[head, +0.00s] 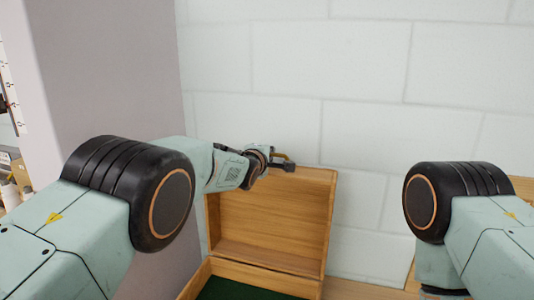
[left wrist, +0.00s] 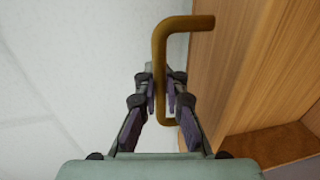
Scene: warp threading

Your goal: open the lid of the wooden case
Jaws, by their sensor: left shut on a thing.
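The wooden case (head: 260,275) stands at the bottom middle of the head view, with a dark green lining inside. Its lid (head: 285,215) stands raised, close to upright, in front of the white wall. My left gripper (head: 283,164) is at the lid's top edge. In the left wrist view the left gripper (left wrist: 163,97) is shut on a brass-coloured handle (left wrist: 158,45), with a finger on each side of it. The lid's wood (left wrist: 235,60) fills the right of that view. My right arm shows at the right of the head view, but its gripper is out of view.
A white block wall (head: 380,60) rises right behind the lid. A grey wall edge (head: 105,70) stands at the left. A wooden surface (head: 355,290) shows right of the case. Small items, partly cut off, show at the far left.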

